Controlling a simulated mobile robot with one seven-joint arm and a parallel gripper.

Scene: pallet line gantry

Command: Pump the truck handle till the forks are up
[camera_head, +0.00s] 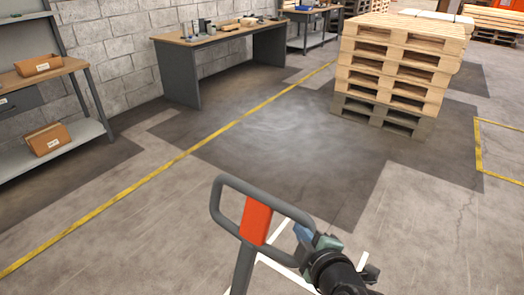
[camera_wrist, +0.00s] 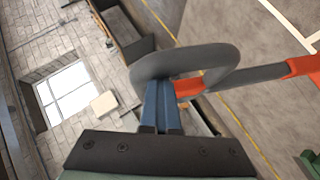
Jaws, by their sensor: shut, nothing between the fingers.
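The truck handle (camera_head: 256,220) is a dark grey loop with an orange-red centre piece, at the bottom middle of the head view, with its shaft running down out of frame. My gripper (camera_head: 303,234) is just right of the loop, its blue fingers pointing toward it. In the wrist view the grey handle loop (camera_wrist: 215,57) crosses right at the tips of my blue fingers (camera_wrist: 160,85). The fingers are shut together with nothing between them. I cannot tell whether they touch the loop. The forks and the truck body are not in view.
A stack of wooden pallets (camera_head: 400,70) stands at the back right. A workbench (camera_head: 225,50) with small items is by the wall, and a shelf (camera_head: 70,140) with orange-brown bins is at left. Yellow lines (camera_head: 175,160) mark the floor. The floor beyond the handle is clear.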

